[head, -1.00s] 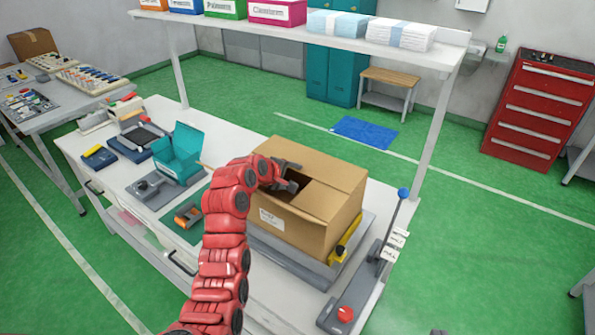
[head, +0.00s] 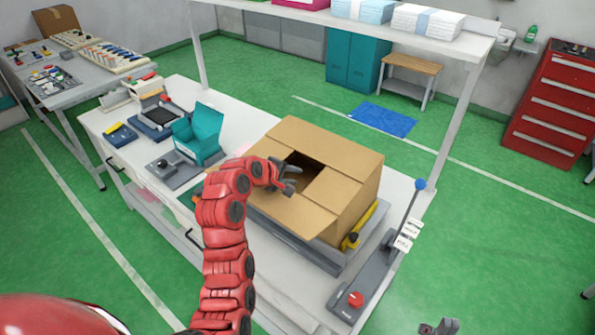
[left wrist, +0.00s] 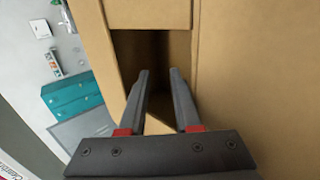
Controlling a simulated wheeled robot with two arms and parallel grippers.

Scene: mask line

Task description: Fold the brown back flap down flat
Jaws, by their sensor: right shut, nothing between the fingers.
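The brown cardboard box (head: 355,210) stands on the bench with a dark opening (head: 305,170) in its top. Its far flap (head: 315,143) lies about level along the back. A near panel (head: 295,213) spreads from the opening toward me, over the front face. My left gripper (head: 290,178) is at the opening's near-left edge. In the left wrist view its two dark fingers (left wrist: 160,80) are apart, with the box opening (left wrist: 150,45) beyond and nothing visible between them. My right gripper (head: 440,327) is at the bottom edge, away from the box, shut and empty.
The box sits on a grey platform (head: 350,262). To its right stands a lever (head: 402,225) with a blue knob and a base with a red knob (head: 355,299). A teal holder (head: 200,135) is left. A shelf post (head: 455,115) rises behind.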

